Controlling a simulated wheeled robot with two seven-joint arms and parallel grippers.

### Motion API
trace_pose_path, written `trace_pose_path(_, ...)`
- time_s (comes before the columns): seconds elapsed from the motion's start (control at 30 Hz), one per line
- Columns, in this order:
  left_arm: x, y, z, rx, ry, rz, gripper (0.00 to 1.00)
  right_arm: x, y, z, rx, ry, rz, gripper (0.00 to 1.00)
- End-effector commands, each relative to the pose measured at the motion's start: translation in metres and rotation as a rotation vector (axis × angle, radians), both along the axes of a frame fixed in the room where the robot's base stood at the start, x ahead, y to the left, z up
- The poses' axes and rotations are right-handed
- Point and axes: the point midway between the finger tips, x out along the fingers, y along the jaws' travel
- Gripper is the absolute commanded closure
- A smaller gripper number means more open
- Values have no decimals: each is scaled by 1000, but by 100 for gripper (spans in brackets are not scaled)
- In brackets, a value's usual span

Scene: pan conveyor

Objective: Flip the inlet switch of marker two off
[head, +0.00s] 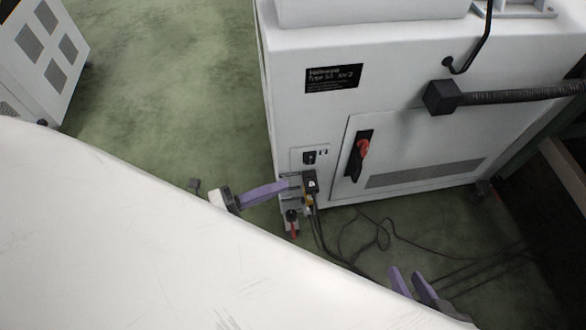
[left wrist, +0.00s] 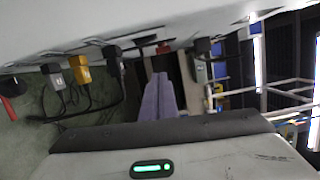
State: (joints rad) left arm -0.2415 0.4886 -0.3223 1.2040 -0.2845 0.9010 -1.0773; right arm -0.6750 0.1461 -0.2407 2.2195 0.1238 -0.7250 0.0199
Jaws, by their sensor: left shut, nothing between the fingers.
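The white machine cabinet (head: 300,120) carries a black label with small text, which I cannot read clearly. Low on its left edge is a small panel with a black inlet or switch (head: 309,157); its on or off position is too small to tell. A black plug (head: 311,182) with a cable sits just below. My left gripper (head: 285,185) is shut and empty, its purple fingers pointing at this lower edge, close to the plug. In the left wrist view its fingers (left wrist: 158,95) point toward the panel; contact cannot be told. My right gripper (head: 406,271) is open, partly hidden by a white surface.
A red-and-black rotary handle (head: 361,152) is on the cabinet door. A red-handled part (head: 292,225) hangs below the plug. Grey (left wrist: 58,75) and yellow (left wrist: 81,69) plugs show in the wrist view. Loose cables (head: 370,240) lie on the green floor. A large white surface (head: 120,230) fills the foreground.

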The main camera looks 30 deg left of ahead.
Motion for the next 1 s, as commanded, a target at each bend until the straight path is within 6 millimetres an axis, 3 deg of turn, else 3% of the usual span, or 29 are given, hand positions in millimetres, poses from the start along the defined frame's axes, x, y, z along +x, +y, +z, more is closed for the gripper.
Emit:
trace_pose_path(0.13, -13, 11, 1, 1, 1, 0, 100, 0, -1, 2, 1, -7, -6, 69)
trace_pose_path(0.37, -17, 15, 1, -1, -1, 0, 100, 0, -1, 2, 2, -10, -8, 69)
trace_pose_path(0.83, -16, 14, 1, -2, 3, 3, 100, -1, -2, 1, 1, -5, -9, 69)
trace_pose_path(1.0, 0, 8, 1, -42, 90, 81, 100, -1, -2, 1, 1, -5, -9, 69)
